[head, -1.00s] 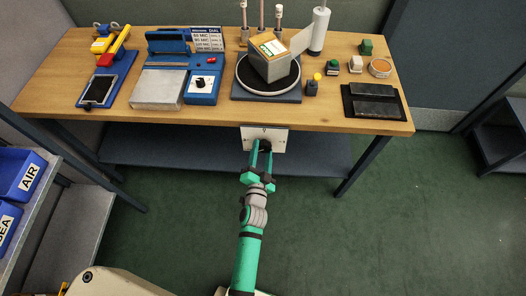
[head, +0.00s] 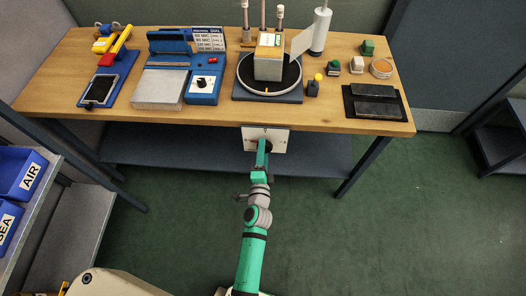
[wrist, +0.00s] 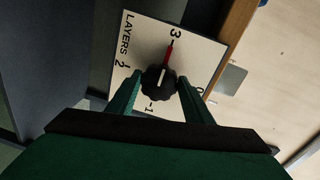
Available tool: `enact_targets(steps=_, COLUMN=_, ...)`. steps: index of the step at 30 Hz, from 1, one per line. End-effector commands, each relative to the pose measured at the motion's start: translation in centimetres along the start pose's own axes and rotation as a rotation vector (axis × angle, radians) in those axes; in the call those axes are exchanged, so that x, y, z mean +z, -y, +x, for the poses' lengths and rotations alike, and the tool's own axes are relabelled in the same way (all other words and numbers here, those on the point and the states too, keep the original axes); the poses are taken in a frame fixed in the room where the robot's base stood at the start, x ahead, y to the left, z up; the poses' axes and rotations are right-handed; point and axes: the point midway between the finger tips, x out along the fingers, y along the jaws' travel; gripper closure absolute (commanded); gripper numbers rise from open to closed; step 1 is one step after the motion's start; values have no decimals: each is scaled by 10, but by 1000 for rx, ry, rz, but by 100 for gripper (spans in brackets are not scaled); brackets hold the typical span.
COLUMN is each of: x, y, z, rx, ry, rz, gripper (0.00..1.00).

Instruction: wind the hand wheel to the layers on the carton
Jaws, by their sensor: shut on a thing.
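The hand wheel is a dark ribbed knob (wrist: 158,83) on a white dial plate (wrist: 143,38) marked LAYERS, with 0, 1, 2 and 3 around it. Its red pointer points at or close to 3. The plate (head: 277,140) also shows in the head view, on the bench front. My gripper (wrist: 160,84) is shut on the knob, one green finger each side; the head view shows it edge-on. The carton (head: 268,68) stands upright on a round black turntable (head: 247,82) above the dial. Its top label is too small to read.
A blue machine (head: 203,88) with a dial card stands left of the turntable, with a tablet on a blue base (head: 100,90) beyond. Stamps, a round tin (head: 381,68) and a black pad (head: 375,108) lie right. Blue bins (head: 22,172) stand at lower left.

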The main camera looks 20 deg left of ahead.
Motion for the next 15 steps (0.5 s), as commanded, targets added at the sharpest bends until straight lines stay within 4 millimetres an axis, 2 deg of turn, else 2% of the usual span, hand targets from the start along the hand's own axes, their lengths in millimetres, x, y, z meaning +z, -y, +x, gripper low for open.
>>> enact_targets(steps=13, x=1, y=-1, z=-1, rx=2, ry=2, rz=10, gripper=76)
enact_targets(steps=14, x=1, y=-1, z=-1, rx=2, ry=3, rz=10, gripper=49)
enact_targets(steps=15, x=1, y=-1, z=-1, rx=2, ry=3, rz=9, gripper=40)
